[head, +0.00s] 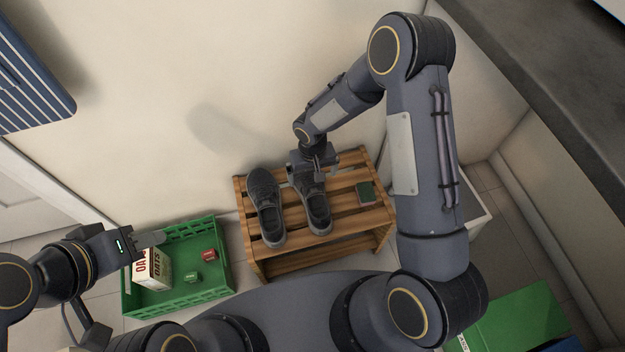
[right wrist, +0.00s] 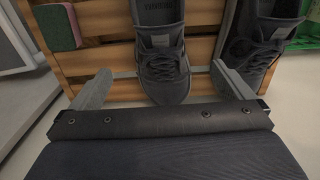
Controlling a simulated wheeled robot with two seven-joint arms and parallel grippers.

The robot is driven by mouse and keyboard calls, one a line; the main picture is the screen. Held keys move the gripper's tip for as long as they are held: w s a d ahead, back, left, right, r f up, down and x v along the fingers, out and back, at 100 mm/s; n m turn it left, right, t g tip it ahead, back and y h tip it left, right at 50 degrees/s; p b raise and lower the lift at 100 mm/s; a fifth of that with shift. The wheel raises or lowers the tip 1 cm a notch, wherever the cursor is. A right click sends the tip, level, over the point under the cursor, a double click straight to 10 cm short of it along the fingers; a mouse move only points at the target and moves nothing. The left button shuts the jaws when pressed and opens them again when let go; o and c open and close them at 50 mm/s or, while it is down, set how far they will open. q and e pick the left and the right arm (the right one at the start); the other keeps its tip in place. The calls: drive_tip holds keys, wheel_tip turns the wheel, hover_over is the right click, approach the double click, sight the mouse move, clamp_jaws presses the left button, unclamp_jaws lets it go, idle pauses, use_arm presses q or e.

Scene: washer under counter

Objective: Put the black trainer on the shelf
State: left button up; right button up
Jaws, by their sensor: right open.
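Two black trainers rest side by side on a slatted wooden shelf (head: 345,218). The left trainer (head: 266,205) lies toward the shelf's left end. The right trainer (head: 318,212) lies beside it, with its far end partly hidden under my right gripper (head: 313,172). In the right wrist view, the open fingers of my right gripper (right wrist: 164,88) stand on either side of the toe of the nearer trainer (right wrist: 162,62), apart from it. The other trainer (right wrist: 262,55) is to the right there. My left gripper (head: 148,243) is over the green crate; its jaw opening is unclear.
A green crate (head: 215,294) on the floor left of the shelf holds an oats box (head: 152,270) and two small boxes (head: 208,254). A green and pink sponge (head: 366,192) lies on the shelf's right part. A wall stands behind the shelf.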

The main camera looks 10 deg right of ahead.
drive_tip(key=shift+r, duration=1.7)
drive_tip(key=s+d+r+m+t+y, duration=0.1)
drive_tip(key=s+d+r, duration=0.25)
drive_tip(key=r, duration=0.45)
drive_tip(key=s+d+r+m+t, duration=0.15)
drive_tip(key=d+r, duration=0.25)
drive_tip(key=r, duration=0.4)
drive_tip(key=s+r+t+y, duration=0.1)
drive_tip(key=s+r, duration=0.4)
drive_tip(key=s, duration=0.4)
drive_tip(key=s+r+t+y, duration=0.1)
drive_tip(key=s+r+t, duration=0.1)
drive_tip(key=s+r, duration=0.3)
drive_tip(key=s, duration=0.4)
drive_tip(key=shift+d+r+y, duration=0.15)
drive_tip(key=shift+d+y, duration=0.2)
drive_tip(key=shift+y, duration=0.05)
drive_tip(key=shift+n, duration=0.25)
